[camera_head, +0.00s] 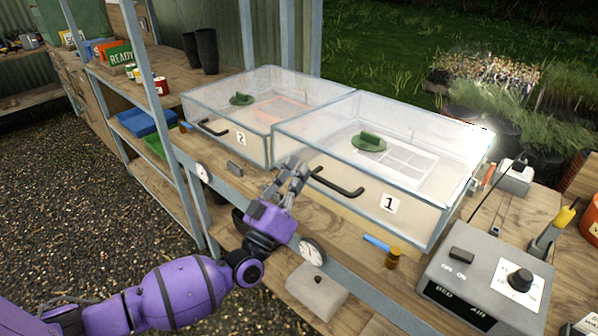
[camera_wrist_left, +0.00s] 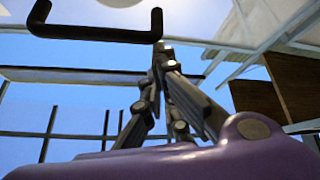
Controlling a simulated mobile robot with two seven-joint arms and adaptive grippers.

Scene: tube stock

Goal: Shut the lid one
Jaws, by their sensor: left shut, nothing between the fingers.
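The clear lid of box one (camera_head: 445,125) has a pale frame, a green round vent and a black bar handle (camera_head: 337,184) at its front edge. It appears to lie flat over the box marked 1 (camera_head: 420,215); I cannot tell whether a narrow gap is left. My left gripper (camera_head: 295,166) is shut and empty, pointing up in front of the box, just left of the handle. In the left wrist view the handle (camera_wrist_left: 95,37) shows above and left of the fingertips (camera_wrist_left: 160,52); contact is unclear. My right gripper is out of view.
Box two (camera_head: 222,138) stands directly left with its own clear lid and handle. A grey control unit (camera_head: 485,275) is at the right front, with a brown bottle (camera_head: 393,258) and a blue marker (camera_head: 377,243) near it. A metal post (camera_head: 165,115) rises left of my arm.

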